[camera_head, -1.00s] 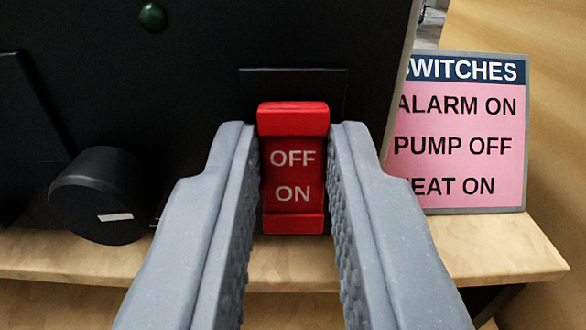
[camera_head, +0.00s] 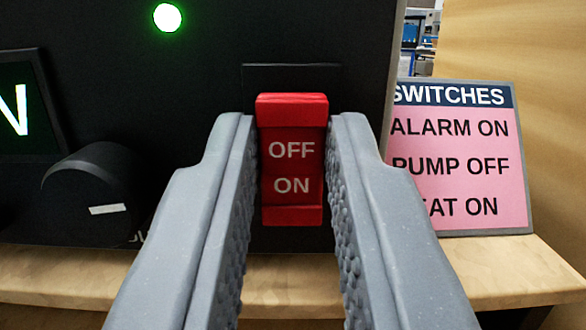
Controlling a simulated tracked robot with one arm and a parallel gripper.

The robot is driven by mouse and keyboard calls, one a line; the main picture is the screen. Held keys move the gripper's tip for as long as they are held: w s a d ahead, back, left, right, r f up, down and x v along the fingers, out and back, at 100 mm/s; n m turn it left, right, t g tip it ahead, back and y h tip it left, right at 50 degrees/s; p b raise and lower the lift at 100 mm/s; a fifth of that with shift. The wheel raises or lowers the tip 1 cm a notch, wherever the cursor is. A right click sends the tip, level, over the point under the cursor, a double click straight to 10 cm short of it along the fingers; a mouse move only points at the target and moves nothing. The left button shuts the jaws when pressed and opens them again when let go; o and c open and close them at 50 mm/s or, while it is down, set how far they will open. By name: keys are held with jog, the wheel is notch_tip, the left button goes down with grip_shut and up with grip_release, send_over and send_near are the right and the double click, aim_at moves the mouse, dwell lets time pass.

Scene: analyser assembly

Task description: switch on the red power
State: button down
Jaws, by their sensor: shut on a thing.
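The red power switch (camera_head: 292,160) is a rocker marked OFF above ON, set in the front of a black analyser panel (camera_head: 290,30). My gripper (camera_head: 293,125) has one grey finger on each side of the switch and is shut on it, near its upper part. The lower ends of the fingers spread apart toward me. A round green lamp (camera_head: 167,17) above left of the switch is brightly lit. A dark screen (camera_head: 22,104) at the left edge shows a bright letter N; the rest of its text is out of view.
A black knob (camera_head: 95,195) with a white mark sticks out left of the switch. A pink SWITCHES sign (camera_head: 462,160) stands at the right, partly behind my right finger. A wooden shelf (camera_head: 70,285) runs below the panel.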

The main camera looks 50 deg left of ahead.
jog(key=c, duration=1.3)
grip_release()
jog(key=shift+d, duration=0.1)
jog(key=shift+s+d+f, duration=0.1)
jog(key=shift+s+d, duration=0.05)
jog(key=shift+d, duration=0.05)
jog(key=v, duration=0.4)
jog(key=r+p+v, duration=0.1)
jog(key=v, duration=0.3)
jog(key=r+p+v, duration=0.1)
jog(key=v, duration=0.3)
jog(key=shift+s+d+r, duration=0.2)
jog(key=shift+s+d, duration=0.05)
jog(key=shift+d, duration=0.1)
